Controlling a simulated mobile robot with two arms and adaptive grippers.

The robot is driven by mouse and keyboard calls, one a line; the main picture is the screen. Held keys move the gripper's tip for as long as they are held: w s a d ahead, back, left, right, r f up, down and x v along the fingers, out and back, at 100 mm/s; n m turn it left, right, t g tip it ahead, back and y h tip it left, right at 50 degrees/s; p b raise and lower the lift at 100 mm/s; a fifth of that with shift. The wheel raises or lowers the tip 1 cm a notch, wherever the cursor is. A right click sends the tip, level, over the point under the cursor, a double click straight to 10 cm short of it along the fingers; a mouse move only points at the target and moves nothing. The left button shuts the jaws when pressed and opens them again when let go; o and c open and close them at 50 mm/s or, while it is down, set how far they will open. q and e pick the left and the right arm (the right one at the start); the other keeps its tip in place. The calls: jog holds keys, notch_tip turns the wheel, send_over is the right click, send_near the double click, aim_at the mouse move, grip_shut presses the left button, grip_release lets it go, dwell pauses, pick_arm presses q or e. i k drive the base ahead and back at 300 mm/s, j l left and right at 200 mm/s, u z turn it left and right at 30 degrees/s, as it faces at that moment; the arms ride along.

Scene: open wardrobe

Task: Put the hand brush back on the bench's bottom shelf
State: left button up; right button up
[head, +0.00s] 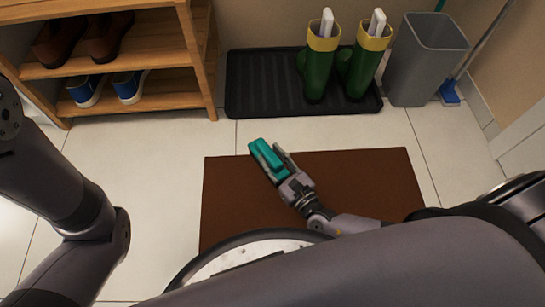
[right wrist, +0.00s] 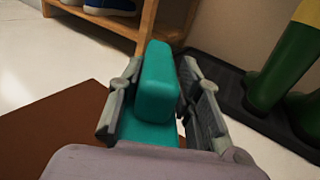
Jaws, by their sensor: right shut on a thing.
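The teal hand brush (head: 265,154) is in my right gripper (head: 280,165), above the far left edge of a brown mat. My right gripper is shut on it; the teal body (right wrist: 157,85) shows between the two fingers in the right wrist view. Its bristles cannot be made out. The wooden bench (head: 130,63) stands at the upper left of the head view. Its bottom shelf (head: 175,92) holds blue shoes (head: 128,86) at the left and has bare wood to their right. My left arm shows at the left, but its gripper is out of view.
Brown shoes (head: 108,35) stand on the shelf above. A black boot tray (head: 262,82) with green boots (head: 318,68) lies right of the bench. A grey bin (head: 425,60) and a blue broom (head: 449,92) stand farther right. The brown mat (head: 370,180) and pale floor are clear.

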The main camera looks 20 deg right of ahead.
aim_at(183, 87)
jog(key=i+j, duration=0.15)
jog(key=j, duration=0.25)
jog(key=i+j, duration=0.15)
jog(key=j, duration=0.2)
jog(key=i+j, duration=0.2)
jog(key=j, duration=0.2)
jog(key=i+j, duration=0.15)
jog(key=j, duration=0.2)
jog(key=i+j, duration=0.15)
jog(key=j, duration=0.25)
jog(key=i+j+z, duration=0.1)
jog(key=j, duration=0.25)
jog(key=i, duration=0.05)
